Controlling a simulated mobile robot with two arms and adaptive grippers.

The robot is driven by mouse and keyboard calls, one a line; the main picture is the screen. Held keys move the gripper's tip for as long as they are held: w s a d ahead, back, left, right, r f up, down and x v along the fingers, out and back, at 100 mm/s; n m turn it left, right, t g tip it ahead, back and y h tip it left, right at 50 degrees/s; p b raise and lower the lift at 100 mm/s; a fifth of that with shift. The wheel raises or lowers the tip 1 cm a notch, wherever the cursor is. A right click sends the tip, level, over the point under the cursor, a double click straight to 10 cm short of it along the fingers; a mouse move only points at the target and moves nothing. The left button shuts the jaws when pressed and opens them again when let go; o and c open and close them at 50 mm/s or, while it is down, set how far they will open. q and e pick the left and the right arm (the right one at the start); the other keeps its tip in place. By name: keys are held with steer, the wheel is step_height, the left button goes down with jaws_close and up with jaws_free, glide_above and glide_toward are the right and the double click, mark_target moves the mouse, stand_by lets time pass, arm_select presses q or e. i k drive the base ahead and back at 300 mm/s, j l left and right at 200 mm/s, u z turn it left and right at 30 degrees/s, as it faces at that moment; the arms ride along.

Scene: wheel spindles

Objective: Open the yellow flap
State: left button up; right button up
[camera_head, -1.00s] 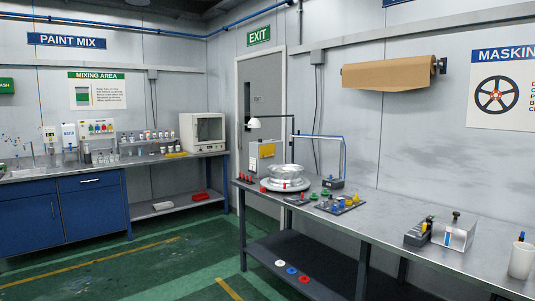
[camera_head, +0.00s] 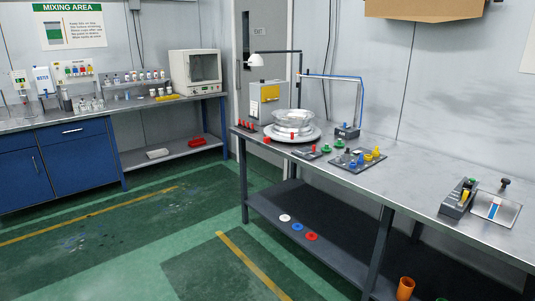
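A yellow panel (camera_head: 270,92), which looks like the flap, is on the front of a grey box (camera_head: 256,104). The box stands at the far left end of the metal workbench (camera_head: 400,188). The panel looks flat against the box, but it is too small to tell for certain whether it is shut. Neither of my grippers is in view.
A silver wheel (camera_head: 293,122) sits on a round base on the workbench, right of the box. Red pegs (camera_head: 247,125) stand at the bench's left edge. A dark tray (camera_head: 358,160) holds coloured parts. Green floor (camera_head: 140,236) is clear before the bench.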

mark_target(271, 93)
steer(key=i+j+u, duration=0.1)
steer(key=i+u, duration=0.15)
steer(key=i, duration=2.1)
